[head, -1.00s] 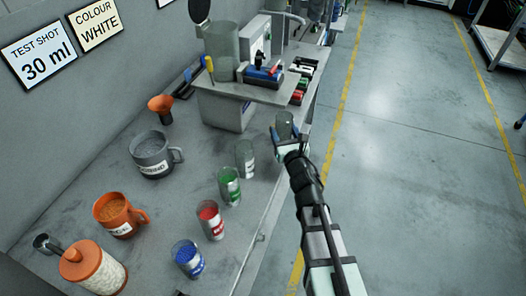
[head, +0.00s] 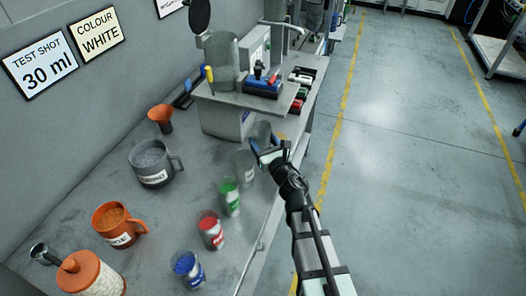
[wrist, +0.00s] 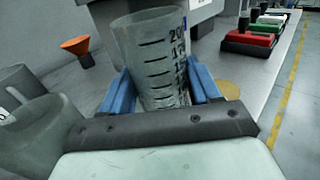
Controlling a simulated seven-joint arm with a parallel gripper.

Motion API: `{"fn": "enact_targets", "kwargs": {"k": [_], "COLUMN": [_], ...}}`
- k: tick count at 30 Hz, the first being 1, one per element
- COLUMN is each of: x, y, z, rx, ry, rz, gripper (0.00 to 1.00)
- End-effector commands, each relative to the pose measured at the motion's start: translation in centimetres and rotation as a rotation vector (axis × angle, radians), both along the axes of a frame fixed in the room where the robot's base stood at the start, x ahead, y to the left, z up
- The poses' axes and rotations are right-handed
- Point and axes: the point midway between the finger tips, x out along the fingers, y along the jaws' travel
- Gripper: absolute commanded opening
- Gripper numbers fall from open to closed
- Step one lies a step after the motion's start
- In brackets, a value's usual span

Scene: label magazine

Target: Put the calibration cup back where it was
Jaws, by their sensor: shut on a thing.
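The calibration cup is a clear, slightly tapered beaker with black graduation marks, seen in the wrist view (wrist: 150,62) and the head view (head: 260,131). My gripper (head: 267,151) is shut on it, with blue fingers on both sides of the cup in the wrist view (wrist: 163,92). The cup is a little tilted in the wrist view. I cannot tell how far its base is from the bench. A flat tan disc (wrist: 229,90) lies on the bench to the right of the cup, partly hidden by a finger.
A pale clear cup (head: 244,165) stands close to the left of my gripper. Green (head: 229,198), red (head: 211,230) and blue (head: 188,268) cups line the bench's front. A grey jug (head: 152,165), orange funnel (head: 161,117) and orange jug (head: 118,224) stand farther left. A machine ledge (head: 235,94) is behind.

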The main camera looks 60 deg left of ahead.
Motion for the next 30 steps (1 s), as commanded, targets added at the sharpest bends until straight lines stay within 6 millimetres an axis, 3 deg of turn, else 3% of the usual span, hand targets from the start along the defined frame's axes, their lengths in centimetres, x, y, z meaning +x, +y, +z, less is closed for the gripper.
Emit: {"fn": "enact_targets", "kwargs": {"k": [12,28,29,30], "x": [0.0,0.0,0.0,0.0], "y": [0.0,0.0,0.0,0.0], "z": [-3.9,-4.6,-4.5,-4.5], "rx": [-0.001,-0.001,0.0,0.0], "ry": [0.001,0.0,0.0,0.0], "rz": [0.0,0.0,0.0,0.0], "gripper": [0.29,0.29,0.65,0.69]}}
